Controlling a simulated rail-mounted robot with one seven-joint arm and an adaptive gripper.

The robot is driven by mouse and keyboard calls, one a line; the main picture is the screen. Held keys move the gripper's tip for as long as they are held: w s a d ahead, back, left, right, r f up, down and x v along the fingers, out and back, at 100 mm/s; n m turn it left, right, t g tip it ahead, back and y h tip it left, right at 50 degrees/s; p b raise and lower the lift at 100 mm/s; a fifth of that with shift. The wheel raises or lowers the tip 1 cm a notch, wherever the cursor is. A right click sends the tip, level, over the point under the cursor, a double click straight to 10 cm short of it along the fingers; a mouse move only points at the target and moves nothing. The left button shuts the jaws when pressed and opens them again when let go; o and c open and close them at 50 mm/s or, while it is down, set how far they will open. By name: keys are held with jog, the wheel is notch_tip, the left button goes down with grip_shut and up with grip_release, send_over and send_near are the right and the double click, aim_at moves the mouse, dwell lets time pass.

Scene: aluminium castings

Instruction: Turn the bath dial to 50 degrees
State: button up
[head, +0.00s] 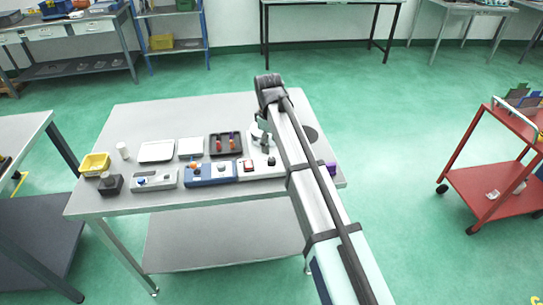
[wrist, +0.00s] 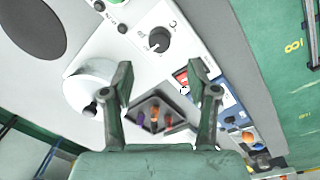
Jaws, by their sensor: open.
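A black dial (wrist: 159,40) with a pale pointer mark sits on a light panel in the wrist view, with small printed marks around it. Its exact setting is too small to read. My gripper (wrist: 167,85) is open and empty, its two fingers spread below the dial in the picture. No finger appears to touch the dial. In the head view my gripper (head: 261,134) is mostly hidden by my arm, over the right part of the table.
A red switch (wrist: 181,77) and a blue-and-white unit (wrist: 227,97) lie to the dial's right. A dark tray (wrist: 143,114) holds coloured pieces. A white rounded fixture (wrist: 92,82) stands by the left finger. The grey table (head: 130,119) has free room at its back left.

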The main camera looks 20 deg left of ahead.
aim_at(271, 159)
jog(key=f, duration=0.2)
jog(key=f+p, duration=0.1)
jog(key=f, duration=0.4)
jog(key=shift+w+f, duration=0.25)
jog(key=shift+f, duration=0.1)
grip_shut()
